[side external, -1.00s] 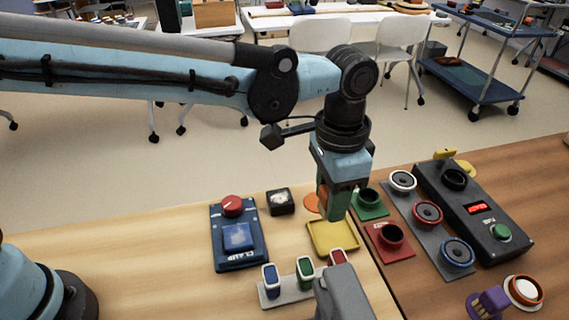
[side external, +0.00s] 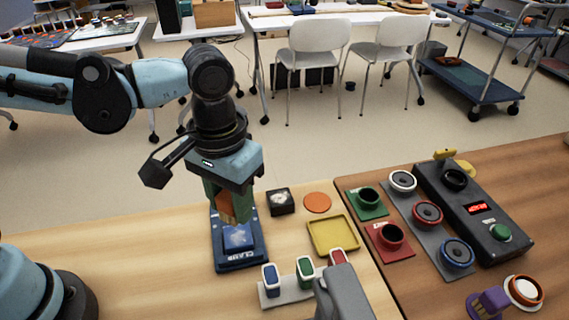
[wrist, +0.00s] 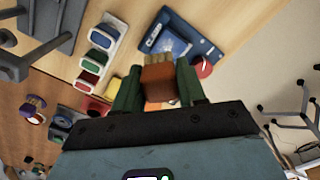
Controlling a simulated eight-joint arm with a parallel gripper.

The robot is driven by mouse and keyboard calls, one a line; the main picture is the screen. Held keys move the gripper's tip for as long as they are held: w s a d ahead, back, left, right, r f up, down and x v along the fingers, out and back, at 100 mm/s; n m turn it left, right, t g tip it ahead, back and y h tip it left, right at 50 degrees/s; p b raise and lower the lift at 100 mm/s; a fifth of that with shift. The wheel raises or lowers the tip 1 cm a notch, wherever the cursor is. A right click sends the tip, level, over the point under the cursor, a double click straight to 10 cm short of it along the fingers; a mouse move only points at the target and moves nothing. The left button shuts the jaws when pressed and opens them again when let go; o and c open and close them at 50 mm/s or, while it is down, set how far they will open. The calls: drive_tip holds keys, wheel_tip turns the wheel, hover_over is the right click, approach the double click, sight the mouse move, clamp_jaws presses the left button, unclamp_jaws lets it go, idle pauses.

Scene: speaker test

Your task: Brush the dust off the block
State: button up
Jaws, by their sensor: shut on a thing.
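My gripper (side external: 232,205) is shut on a brush with an orange-brown wooden body (wrist: 160,84). The brush's pale bristles show beyond the green fingers in the wrist view. The blue block (side external: 238,238) sits in the dark blue clamp (side external: 240,266) and has a pale, dusty patch on top. The brush is over the back part of the clamp, close to the block; I cannot tell whether the bristles touch it. The clamp's red knob (wrist: 204,68) shows in the wrist view and is hidden in the side view.
An empty yellow tray (side external: 354,252) lies right of the clamp. A black dial box (side external: 280,202) and an orange disc (side external: 317,203) are behind. A grey rack (side external: 285,297) with coloured pieces stands in front. Speaker parts (side external: 427,213) fill the right table.

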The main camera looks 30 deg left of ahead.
hover_over(240, 245)
drive_tip(key=shift+a+f, duration=0.1)
drive_tip(key=shift+f, duration=2.6)
wheel_tip(240, 245, down, 2)
drive_tip(key=shift+a+f, duration=0.1)
drive_tip(key=shift+f, duration=0.15)
drive_tip(key=shift+c, duration=0.4)
drive_tip(key=shift+w+a+f, duration=0.15)
drive_tip(key=shift+w+a, duration=0.4)
drive_tip(key=shift+w, duration=0.1)
drive_tip(key=shift+c, duration=0.4)
drive_tip(key=shift+w+a, duration=0.8)
drive_tip(key=shift+a, duration=0.05)
drive_tip(key=shift+s+d, duration=1.15)
drive_tip(key=shift+d, duration=0.05)
drive_tip(key=shift+s+d+r, duration=0.2)
drive_tip(key=shift+s+d, duration=0.15)
drive_tip(key=shift+a+r, duration=0.1)
drive_tip(key=shift+r, duration=3.9)
